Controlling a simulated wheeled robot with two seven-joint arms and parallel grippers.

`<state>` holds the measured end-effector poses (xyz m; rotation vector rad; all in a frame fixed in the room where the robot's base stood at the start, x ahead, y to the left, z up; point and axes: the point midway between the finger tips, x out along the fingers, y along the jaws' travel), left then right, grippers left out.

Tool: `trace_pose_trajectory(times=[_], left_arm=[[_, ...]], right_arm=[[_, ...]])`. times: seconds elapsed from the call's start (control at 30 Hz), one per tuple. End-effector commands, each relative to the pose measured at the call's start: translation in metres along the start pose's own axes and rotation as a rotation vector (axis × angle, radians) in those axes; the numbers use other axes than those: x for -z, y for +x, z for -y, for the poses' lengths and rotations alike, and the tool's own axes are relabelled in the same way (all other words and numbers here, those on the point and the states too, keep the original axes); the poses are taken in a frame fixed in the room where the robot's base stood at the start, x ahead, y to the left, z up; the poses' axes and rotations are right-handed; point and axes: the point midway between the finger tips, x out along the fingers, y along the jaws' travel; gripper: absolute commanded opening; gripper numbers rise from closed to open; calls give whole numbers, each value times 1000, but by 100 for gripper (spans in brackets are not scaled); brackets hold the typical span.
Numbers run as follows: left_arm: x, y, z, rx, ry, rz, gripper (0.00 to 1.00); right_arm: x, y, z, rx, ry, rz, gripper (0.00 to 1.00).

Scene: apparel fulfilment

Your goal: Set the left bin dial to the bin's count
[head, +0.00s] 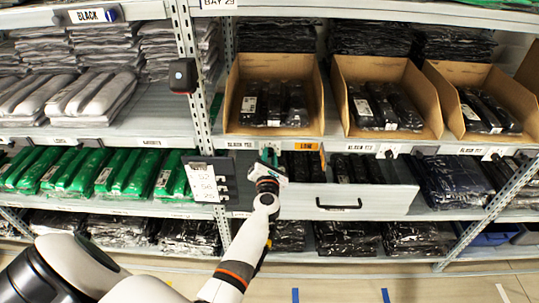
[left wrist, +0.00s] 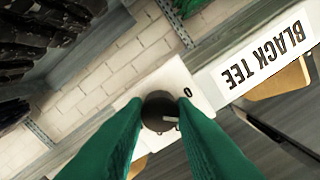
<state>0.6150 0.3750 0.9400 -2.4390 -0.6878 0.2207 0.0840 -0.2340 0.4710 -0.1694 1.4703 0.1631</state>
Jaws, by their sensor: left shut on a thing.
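The left bin (head: 234,95) is an open cardboard box on the middle shelf in the head view, holding a few black bagged garments (head: 272,103). Its dial (left wrist: 160,110) is a dark round knob on a white plate, with a "0" printed beside it. In the head view this dial is mostly hidden by my gripper. My left gripper (head: 268,158) is at the shelf edge below the left bin. In the left wrist view its green fingers (left wrist: 160,118) are shut on the knob, one on each side. My right gripper is not in view.
Similar dials sit below the middle bin (head: 388,154) and right bin (head: 495,156). A grey drawer front with a black handle (head: 338,206) stands out below, near my left arm. A card with numbers (head: 203,181) hangs left of my gripper. A "BLACK TEE" label (left wrist: 268,52) is beside the dial.

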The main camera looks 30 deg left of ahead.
Motion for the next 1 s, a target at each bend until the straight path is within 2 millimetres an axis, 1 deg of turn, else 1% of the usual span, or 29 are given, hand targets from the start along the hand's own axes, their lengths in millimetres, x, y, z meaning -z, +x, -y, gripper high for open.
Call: trace_pose_trajectory(times=[0.13, 0.3, 0.73, 0.77, 0.8, 0.87, 1.0], left_arm=[[1, 0, 1, 1, 56, 0, 1], [0, 0, 1, 1, 86, 0, 1], [0, 1, 1, 2, 94, -1, 1], [0, 1, 1, 2, 94, -1, 29], [0, 1, 1, 2, 94, -1, 36], [0, 1, 1, 2, 94, -1, 45], [0, 0, 0, 1, 94, 0, 46]], right_arm=[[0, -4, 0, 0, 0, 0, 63], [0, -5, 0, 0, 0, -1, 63], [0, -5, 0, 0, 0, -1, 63], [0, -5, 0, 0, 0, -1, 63], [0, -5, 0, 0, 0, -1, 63], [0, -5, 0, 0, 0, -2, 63], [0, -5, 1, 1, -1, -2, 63]])
